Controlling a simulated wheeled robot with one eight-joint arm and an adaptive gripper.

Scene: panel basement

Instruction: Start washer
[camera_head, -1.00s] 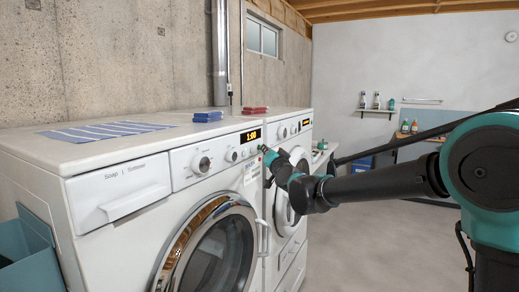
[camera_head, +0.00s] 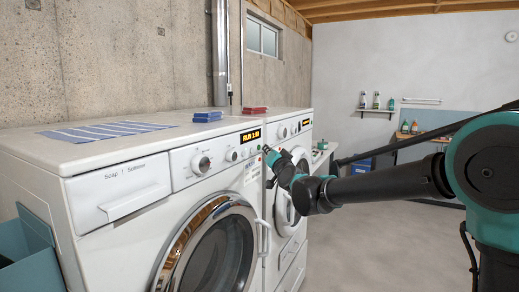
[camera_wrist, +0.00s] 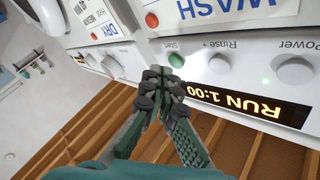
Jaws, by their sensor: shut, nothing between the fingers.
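The washer (camera_head: 150,225) is the white front-loader at the left, with its round door (camera_head: 215,250) shut. Its display (camera_head: 250,135) is lit, and in the wrist view the display (camera_wrist: 240,101) reads "RUN 1:00", upside down. The green Start button (camera_wrist: 176,60) sits beside that display, next to the Rinse + button (camera_wrist: 219,63) and a small green light. My gripper (camera_wrist: 165,75) is shut and empty, its fingertips just below the Start button in the wrist view. I cannot tell whether they touch it. In the head view my gripper (camera_head: 268,152) is at the right end of the washer's panel.
A second white machine (camera_head: 290,130), labelled DRY in the wrist view, stands right behind the washer. Folded blue cloth (camera_head: 208,116), red cloth (camera_head: 255,110) and a striped cloth (camera_head: 105,132) lie on top. A teal bin (camera_head: 25,250) is at the lower left. The floor at right is open.

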